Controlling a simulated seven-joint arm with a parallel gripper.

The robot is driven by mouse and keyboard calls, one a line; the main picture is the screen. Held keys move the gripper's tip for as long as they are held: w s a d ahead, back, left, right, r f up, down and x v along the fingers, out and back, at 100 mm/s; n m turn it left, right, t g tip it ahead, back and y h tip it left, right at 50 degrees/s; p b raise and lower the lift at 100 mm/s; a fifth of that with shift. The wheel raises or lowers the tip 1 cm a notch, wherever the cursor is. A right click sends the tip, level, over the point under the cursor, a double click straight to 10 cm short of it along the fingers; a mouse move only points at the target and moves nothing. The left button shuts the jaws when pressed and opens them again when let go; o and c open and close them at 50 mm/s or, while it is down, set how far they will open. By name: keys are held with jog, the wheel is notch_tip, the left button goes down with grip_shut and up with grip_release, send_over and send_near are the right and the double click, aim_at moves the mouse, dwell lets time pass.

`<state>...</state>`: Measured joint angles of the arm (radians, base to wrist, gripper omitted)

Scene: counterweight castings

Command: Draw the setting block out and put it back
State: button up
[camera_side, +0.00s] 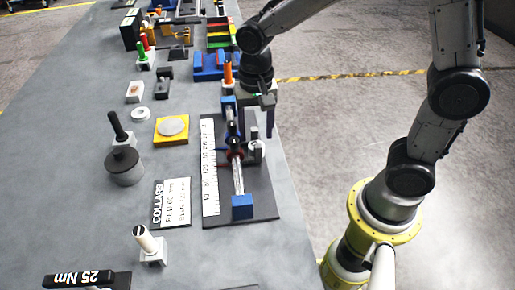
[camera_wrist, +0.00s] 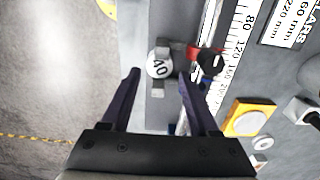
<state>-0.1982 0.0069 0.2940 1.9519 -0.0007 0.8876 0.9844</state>
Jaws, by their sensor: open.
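A white ruler (camera_side: 209,170) lies along the dark base plate (camera_side: 262,205), with a blue end block (camera_side: 242,207) at its near end. The table edge is close on the right.

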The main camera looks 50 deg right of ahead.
jog(key=shift+f, duration=2.6)
jog(key=shift+s+f, duration=0.15)
jog(key=shift+f, duration=0.4)
grip_shut()
jog(key=shift+r, duration=5.2)
jog(key=shift+w, duration=0.2)
jog(key=w+a, duration=1.3)
jog(key=w, duration=0.1)
